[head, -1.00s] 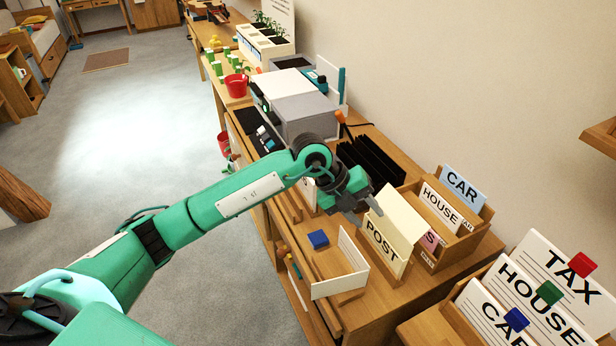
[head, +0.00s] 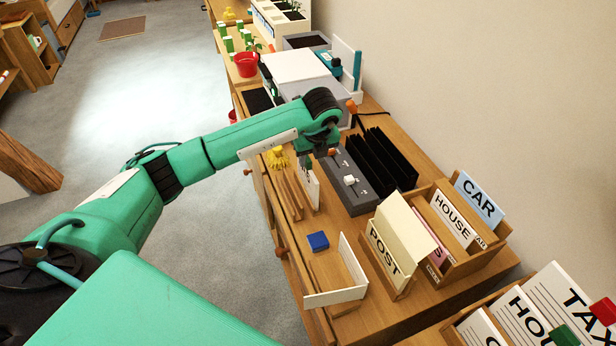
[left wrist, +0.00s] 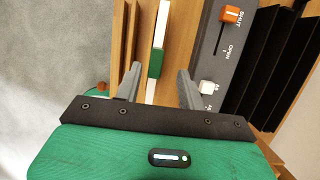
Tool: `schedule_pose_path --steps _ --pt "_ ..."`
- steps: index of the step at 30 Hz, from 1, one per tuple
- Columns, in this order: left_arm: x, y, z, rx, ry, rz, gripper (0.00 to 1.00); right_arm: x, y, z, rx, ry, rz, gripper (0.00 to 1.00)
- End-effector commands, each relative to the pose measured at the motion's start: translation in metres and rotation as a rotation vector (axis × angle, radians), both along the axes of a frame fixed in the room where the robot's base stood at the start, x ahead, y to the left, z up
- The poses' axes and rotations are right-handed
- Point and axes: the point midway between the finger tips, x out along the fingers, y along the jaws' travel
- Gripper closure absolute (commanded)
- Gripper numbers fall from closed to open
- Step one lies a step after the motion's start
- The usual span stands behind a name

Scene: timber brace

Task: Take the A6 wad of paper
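A thin white wad (left wrist: 161,24) with a green band (left wrist: 155,63) stands on edge between wooden dividers in the left wrist view. White paper also stands beside the dividers in the head view (head: 309,187); I cannot read any A6 mark on it. My left gripper (left wrist: 159,82) is open, its two grey fingers apart, one on each side of the banded wad in the picture. I cannot tell how far above it they are. In the head view the left gripper is mostly hidden behind its own wrist. My right gripper is not in view.
A dark grey slider box (head: 357,182) with orange and white knobs stands right of the dividers (head: 291,190). Black upright folders (head: 382,160) stand beyond it. A blue block (head: 318,240), white-walled holder (head: 352,262) and POST stand (head: 384,247) are nearer.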

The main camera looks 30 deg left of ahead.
Motion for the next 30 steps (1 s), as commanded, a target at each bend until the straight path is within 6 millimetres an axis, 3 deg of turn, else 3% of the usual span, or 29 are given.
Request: schedule_pose_path --steps 8,15,23,30 --pt "0.003 0.01 -0.021 0.001 0.003 0.001 0.6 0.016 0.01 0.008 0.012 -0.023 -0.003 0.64" --pt "0.009 0.02 -0.052 0.0 0.002 -0.001 0.6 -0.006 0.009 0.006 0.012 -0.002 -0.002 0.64" --pt "0.01 0.021 -0.056 0.0 0.0 -0.002 0.6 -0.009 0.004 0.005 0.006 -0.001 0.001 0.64" --pt "0.01 0.021 -0.056 0.0 0.0 -0.002 1.0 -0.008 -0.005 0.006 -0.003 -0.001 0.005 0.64"
